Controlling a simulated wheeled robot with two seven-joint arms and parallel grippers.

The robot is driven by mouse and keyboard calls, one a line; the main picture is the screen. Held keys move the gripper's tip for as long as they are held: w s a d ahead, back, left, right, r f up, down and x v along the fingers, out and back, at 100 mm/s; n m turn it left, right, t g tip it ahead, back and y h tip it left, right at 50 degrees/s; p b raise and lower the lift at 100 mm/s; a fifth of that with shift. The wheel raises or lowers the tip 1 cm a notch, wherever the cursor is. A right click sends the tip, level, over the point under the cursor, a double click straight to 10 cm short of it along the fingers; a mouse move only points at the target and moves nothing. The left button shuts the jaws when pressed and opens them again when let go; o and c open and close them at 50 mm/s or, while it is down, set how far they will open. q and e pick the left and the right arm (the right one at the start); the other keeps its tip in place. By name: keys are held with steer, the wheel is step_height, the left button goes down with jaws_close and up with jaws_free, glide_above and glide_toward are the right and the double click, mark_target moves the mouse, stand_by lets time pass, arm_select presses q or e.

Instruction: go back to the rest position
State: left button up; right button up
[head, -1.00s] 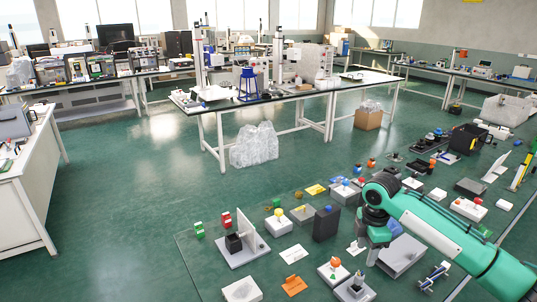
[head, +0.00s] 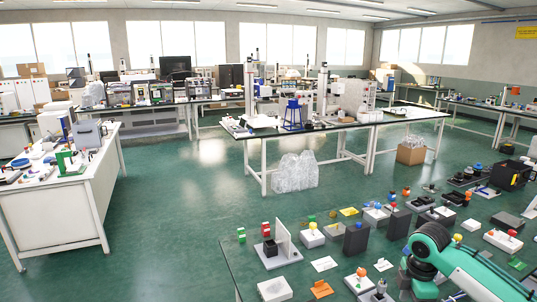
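My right arm, green and white with dark joints, comes in from the lower right in the head view. My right gripper (head: 418,286) points down at the bottom edge, over or beside the near part of the dark-topped table (head: 245,283). Its fingers are dark and partly cut off, so I cannot tell whether it is open or shut. No held object shows. My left arm and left gripper are not in view.
Small devices crowd the near table, including a black box with a white upright plate (head: 283,243), an orange-knobbed block (head: 360,280) and a dark block (head: 356,238). A white bench (head: 62,200) stands left. Green floor (head: 175,210) lies clear between.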

steer(key=s+a+f+m+t+y, duration=0.2)
steer(key=s+a+f+m, duration=0.2)
steer(key=s+a+f, duration=1)
steer(key=s+d+m+t+h, duration=0.1)
steer(key=s+d+m+h, duration=0.1)
steer(key=s+m, duration=1.15)
steer(key=s+f+n+g, duration=0.1)
steer(key=s+f, duration=0.1)
steer(key=f, duration=1.4)
steer(key=s+f+n, duration=0.2)
steer(key=f, duration=1.4)
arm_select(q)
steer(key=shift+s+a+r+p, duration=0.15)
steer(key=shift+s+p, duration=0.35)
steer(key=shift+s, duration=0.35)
arm_select(e)
steer(key=s+d+f+g, duration=0.1)
steer(key=s+d+f, duration=0.2)
steer(key=s+f, duration=1.5)
steer(key=shift+s, duration=0.15)
